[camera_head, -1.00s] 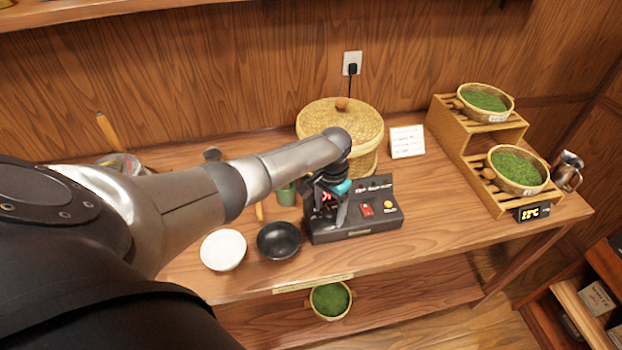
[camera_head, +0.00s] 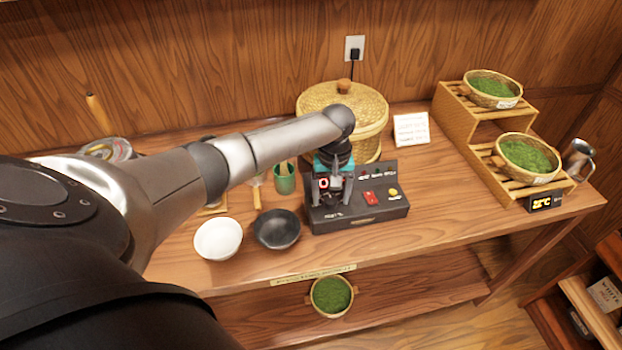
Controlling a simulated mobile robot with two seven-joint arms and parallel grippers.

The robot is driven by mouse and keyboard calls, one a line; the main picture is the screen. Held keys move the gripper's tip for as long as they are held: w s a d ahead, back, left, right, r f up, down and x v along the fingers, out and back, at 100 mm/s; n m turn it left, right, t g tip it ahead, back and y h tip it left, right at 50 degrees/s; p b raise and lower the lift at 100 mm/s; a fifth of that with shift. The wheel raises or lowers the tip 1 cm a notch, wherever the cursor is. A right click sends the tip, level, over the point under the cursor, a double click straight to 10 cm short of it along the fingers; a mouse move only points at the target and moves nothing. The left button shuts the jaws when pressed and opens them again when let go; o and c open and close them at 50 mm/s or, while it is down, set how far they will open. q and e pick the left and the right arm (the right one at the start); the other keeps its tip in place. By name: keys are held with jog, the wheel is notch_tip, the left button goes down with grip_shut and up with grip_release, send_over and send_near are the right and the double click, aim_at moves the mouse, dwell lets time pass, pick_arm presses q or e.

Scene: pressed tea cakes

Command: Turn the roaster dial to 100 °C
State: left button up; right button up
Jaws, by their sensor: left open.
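The roaster control box (camera_head: 375,211) is a dark box with a red switch (camera_head: 370,198), a yellow button (camera_head: 393,192) and labels on its sloping face. My left gripper (camera_head: 332,199) points down over the left part of this face and is open. The dial is hidden behind or between its fingers, and I cannot tell whether they touch it. A small red lit figure shows by the gripper. A small display (camera_head: 543,201) at the right shelf front shows a yellow reading that looks like 25 °C. My right gripper is not in view.
A lidded woven basket (camera_head: 370,104) stands right behind the box. A white bowl (camera_head: 218,239), a black bowl (camera_head: 277,229) and a green cup (camera_head: 285,180) stand left of it. A stepped wooden rack (camera_head: 454,128) with baskets of green leaf is at right.

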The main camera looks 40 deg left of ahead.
aim_at(331, 199)
pick_arm(q)
jog(key=shift+f+n+b, duration=0.25)
jog(key=shift+n+b, duration=0.55)
jog(key=shift+b, duration=0.1)
notch_tip(331, 199, up, 16)
jog(key=f+p, duration=0.1)
jog(key=p, duration=0.2)
jog(key=s+d+f+m+t, duration=0.1)
jog(key=s+d+f+m, duration=0.6)
jog(key=d+f, duration=0.35)
jog(key=s+d+f+m+t+h, duration=0.1)
jog(key=s+d+f+m+t, duration=0.2)
jog(key=s, duration=0.8)
jog(key=s+a+f+m+b, duration=0.1)
jog(key=s+f+b, duration=0.1)
jog(key=f, duration=0.7)
jog(key=s+a+f+m+y+b, duration=0.1)
jog(key=f+b, duration=0.3)
jog(key=f, duration=0.6)
jog(key=shift+s+f+g+b, duration=0.15)
jog(key=shift+s+g+b, duration=0.25)
jog(key=shift+s, duration=0.4)
